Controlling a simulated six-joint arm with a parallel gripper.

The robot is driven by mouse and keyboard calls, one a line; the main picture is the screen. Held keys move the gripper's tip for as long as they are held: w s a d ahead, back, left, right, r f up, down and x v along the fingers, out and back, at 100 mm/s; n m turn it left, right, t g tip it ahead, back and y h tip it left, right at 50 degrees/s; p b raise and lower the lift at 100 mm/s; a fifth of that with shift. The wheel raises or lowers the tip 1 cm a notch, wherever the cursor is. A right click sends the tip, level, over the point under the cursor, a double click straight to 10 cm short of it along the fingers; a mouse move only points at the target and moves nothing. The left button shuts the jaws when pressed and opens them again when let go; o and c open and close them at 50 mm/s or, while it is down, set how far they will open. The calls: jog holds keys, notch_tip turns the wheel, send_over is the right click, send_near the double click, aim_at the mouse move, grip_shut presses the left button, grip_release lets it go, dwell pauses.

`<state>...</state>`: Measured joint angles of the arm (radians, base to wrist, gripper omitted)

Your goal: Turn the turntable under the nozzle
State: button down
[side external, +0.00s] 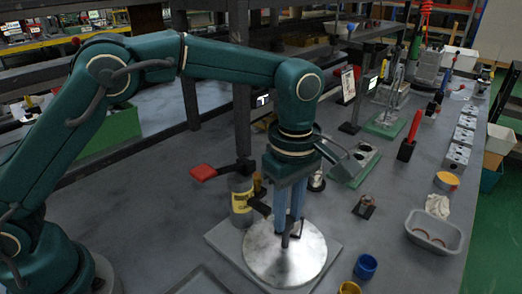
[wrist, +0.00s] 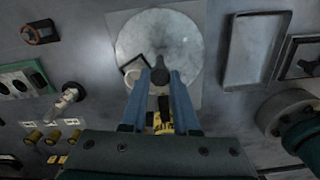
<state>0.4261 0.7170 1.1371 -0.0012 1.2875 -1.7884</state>
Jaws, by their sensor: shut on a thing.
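The turntable (side external: 268,262) is a round, pale, scuffed metal disc on a square grey base plate, at the bottom middle of the side view. It also fills the top middle of the wrist view (wrist: 150,30). My gripper (side external: 289,236) points straight down over the disc, its two blue fingers closed around a dark upright knob (wrist: 160,75) near the disc's edge. The fingers hide part of the knob. A small dark angled piece (side external: 260,206) beside the fingers may be the nozzle; I cannot tell for certain. A dark square outline (wrist: 134,67) shows beside the knob.
A yellow-labelled canister (side external: 241,203) and a red lever (side external: 204,173) stand close on the left. A blue cup (side external: 365,267) and a grey tray (side external: 434,232) are at right. A shallow tray (wrist: 255,50) lies beside the turntable.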

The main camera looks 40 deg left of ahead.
jog(key=shift+a+r+n, duration=0.1)
jog(key=shift+n, duration=6.5)
jog(key=c, duration=0.7)
grip_release()
jog(key=shift+o, duration=0.2)
jog(key=shift+r, duration=2.55)
